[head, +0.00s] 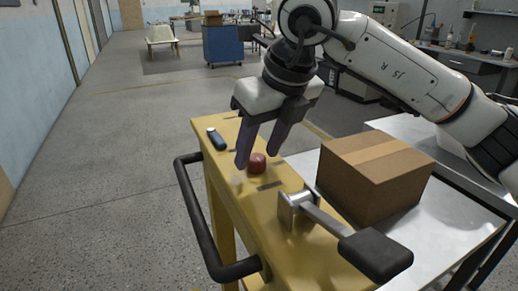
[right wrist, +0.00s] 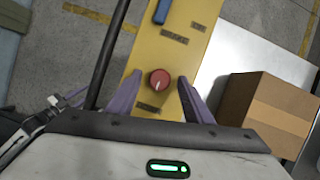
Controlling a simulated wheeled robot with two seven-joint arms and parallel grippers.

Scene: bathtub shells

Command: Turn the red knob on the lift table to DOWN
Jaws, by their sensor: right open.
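The red knob (head: 257,163) sits on the yellow top of the lift table (head: 285,240). It also shows in the right wrist view (right wrist: 159,80), with a pale pointer mark on its face. My left gripper is not in view.
A blue switch (head: 217,139) is on the panel beyond the knob. A metal lever with a black pad (head: 375,255) stands on the near side. A cardboard box (head: 372,178) sits on the metal surface at right. A black handrail (head: 190,205) runs along the left side.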

